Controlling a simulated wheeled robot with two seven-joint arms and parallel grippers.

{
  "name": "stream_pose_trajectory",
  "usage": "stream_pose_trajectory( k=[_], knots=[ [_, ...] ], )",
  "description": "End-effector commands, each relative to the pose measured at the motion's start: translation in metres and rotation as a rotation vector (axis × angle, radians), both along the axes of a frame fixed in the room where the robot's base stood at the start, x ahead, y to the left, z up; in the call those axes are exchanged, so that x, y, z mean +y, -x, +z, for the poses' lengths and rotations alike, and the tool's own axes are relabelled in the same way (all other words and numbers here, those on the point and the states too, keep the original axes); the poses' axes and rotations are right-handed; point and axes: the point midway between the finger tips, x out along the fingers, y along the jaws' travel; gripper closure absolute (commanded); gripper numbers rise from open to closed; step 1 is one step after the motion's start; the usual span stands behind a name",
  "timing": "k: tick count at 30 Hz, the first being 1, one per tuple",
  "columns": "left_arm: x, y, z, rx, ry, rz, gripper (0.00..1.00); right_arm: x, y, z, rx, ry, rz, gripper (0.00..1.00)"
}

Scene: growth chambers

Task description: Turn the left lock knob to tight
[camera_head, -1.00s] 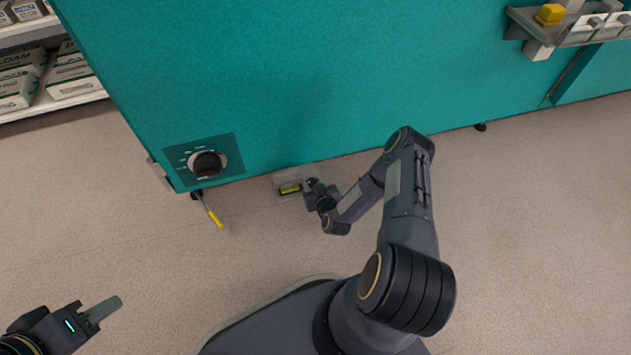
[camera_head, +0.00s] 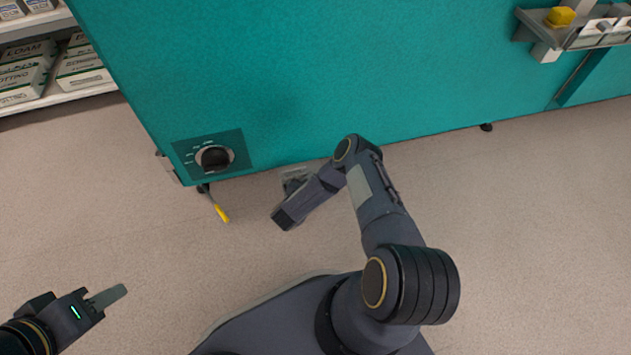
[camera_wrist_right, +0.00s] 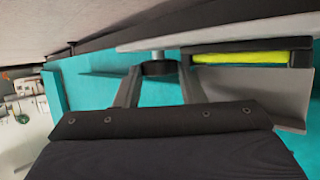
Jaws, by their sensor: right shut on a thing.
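In the right wrist view a small black knob (camera_wrist_right: 160,68) on a short metal stem sits between the two fingers of my right gripper (camera_wrist_right: 161,78), which is shut on it. It looks like the lock knob; any tight mark is not readable. Beside it is a grey bracket with a yellow-green strip (camera_wrist_right: 250,57). In the head view the grey bracket (camera_head: 295,176) is at the foot of the teal chamber, partly covered by my right arm, which hides the right gripper. My left gripper (camera_head: 107,297) is at the lower left, away from the chamber; its finger gap is not clear.
The teal chamber (camera_head: 300,80) has a black dial (camera_head: 214,157) at its lower left. A yellow-tipped lever (camera_head: 219,210) sticks out below it. Shelves with boxes (camera_head: 85,70) stand at the left. A ledge with a yellow block (camera_head: 560,17) is at the upper right. The floor is clear.

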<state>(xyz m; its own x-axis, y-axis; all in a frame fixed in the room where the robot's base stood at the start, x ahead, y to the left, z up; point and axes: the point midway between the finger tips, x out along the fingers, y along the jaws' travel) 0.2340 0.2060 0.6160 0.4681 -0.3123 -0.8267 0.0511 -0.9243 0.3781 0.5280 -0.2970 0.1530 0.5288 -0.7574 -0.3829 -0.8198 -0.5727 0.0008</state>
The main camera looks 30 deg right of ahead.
Motion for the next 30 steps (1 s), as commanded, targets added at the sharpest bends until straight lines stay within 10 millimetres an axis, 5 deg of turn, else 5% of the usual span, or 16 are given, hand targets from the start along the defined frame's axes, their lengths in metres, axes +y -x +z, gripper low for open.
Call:
stream_pose_trajectory(
  k=[20,21,25,30],
  knots=[
    [0.0000,0.0000,-0.0009,0.000,0.000,0.000,0.63,-0.0003,-0.0014,0.0005,-0.002,0.000,-0.059,0.87],
    [0.0000,0.0000,-0.0009,0.000,0.000,0.000,0.63,-0.0003,-0.0014,0.0005,-0.003,0.000,-0.059,0.59],
    [0.0000,0.0000,-0.0009,0.000,0.000,0.000,0.63,-0.0001,-0.0017,0.0004,-0.002,0.000,-0.057,0.42],
    [0.0000,0.0000,-0.0010,0.000,0.000,0.000,0.63,0.0006,-0.0026,0.0004,-0.003,-0.001,-0.054,0.42]
  ],
)
